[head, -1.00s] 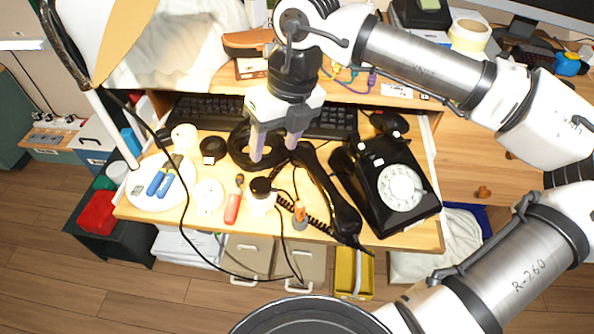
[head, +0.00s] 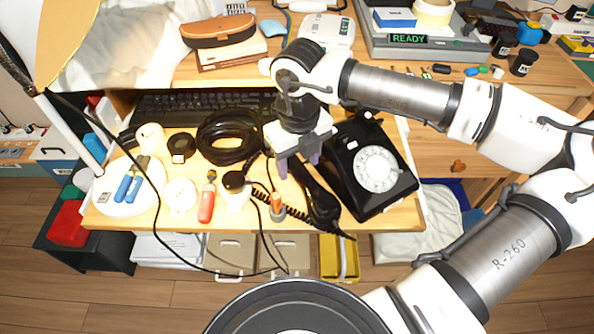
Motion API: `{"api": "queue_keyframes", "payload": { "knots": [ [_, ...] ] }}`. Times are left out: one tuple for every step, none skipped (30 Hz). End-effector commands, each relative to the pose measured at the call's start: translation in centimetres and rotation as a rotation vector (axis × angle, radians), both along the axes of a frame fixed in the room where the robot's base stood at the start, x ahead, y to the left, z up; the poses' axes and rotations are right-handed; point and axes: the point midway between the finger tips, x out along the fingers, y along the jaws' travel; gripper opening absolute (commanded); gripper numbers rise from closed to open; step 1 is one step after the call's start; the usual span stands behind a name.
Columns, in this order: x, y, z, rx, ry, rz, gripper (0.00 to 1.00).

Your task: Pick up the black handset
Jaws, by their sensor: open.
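The black handset (head: 322,204) lies on the desk, slanting down to the right, with its coiled cord at its lower left. Its upper part is hidden behind my gripper. The black dial phone (head: 347,159) with a white dial stands just right of it. My gripper (head: 298,170) is open and points down over the handset's upper part, its two fingers apart. I cannot tell whether the fingers touch the handset or are still above it.
A coiled black cable (head: 230,137) lies left of my gripper. A red-handled screwdriver (head: 207,200), an orange-topped item (head: 277,205) and a white lamp base (head: 124,190) are on the desk's left half. A keyboard (head: 190,107) is behind. The desk's front edge (head: 250,226) is close.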

Motion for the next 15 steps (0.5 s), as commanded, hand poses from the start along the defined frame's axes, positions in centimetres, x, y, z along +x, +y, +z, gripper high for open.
{"api": "queue_keyframes", "payload": {
  "knots": [
    [-0.1,-0.2,-0.9,0.002,0.004,0.000,0.55],
    [-0.1,-0.3,-1.3,0.003,0.003,0.000,0.55],
    [-0.1,-0.3,-2.0,0.003,0.003,0.002,0.55],
    [-0.1,-0.3,-2.4,0.002,0.002,0.002,0.55],
    [-0.1,-0.3,-2.7,0.002,0.002,0.001,0.55],
    [-0.1,-0.3,-3.1,0.002,0.002,0.001,0.55],
    [-0.1,-0.4,-3.3,0.001,0.002,0.001,0.55],
    [-0.1,-0.4,-3.4,0.001,0.001,0.001,0.55],
    [-0.1,-0.4,-3.5,0.001,0.001,0.001,0.55],
    [-0.1,-0.4,-3.6,0.001,0.001,0.001,0.55],
    [-0.1,-0.4,-3.6,0.001,0.001,0.001,0.55],
    [-0.1,-0.4,-3.6,0.001,0.000,0.001,0.55],
    [-0.1,-0.4,-3.6,0.001,0.001,0.001,0.55],
    [-0.1,-0.4,-3.5,0.001,0.001,0.001,0.55],
    [0.0,-0.4,-3.5,0.001,0.001,0.001,0.55]
  ]
}}
